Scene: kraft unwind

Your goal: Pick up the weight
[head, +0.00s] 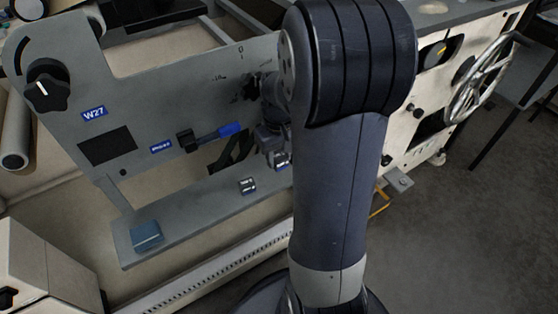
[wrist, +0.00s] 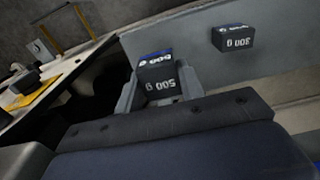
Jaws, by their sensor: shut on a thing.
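My gripper (wrist: 157,88) is shut on a dark block-shaped weight (wrist: 157,70) with a blue band and a white 500 g label. One finger shows on each side of it in the wrist view. In the head view this weight (head: 282,160) is partly hidden by my arm, close to the grey shelf (head: 200,212). I cannot tell whether it touches the shelf. A second dark weight, labelled 300 g (wrist: 233,37), stands on the shelf apart from my gripper. It also shows in the head view (head: 247,186).
A blue block (head: 147,236) lies at the shelf's near left end. A grey panel (head: 150,90) with a black knob (head: 46,87) and a blue-handled lever (head: 228,130) rises behind the shelf. A handwheel (head: 484,80) is at the right. Open floor (head: 455,240) lies at the lower right.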

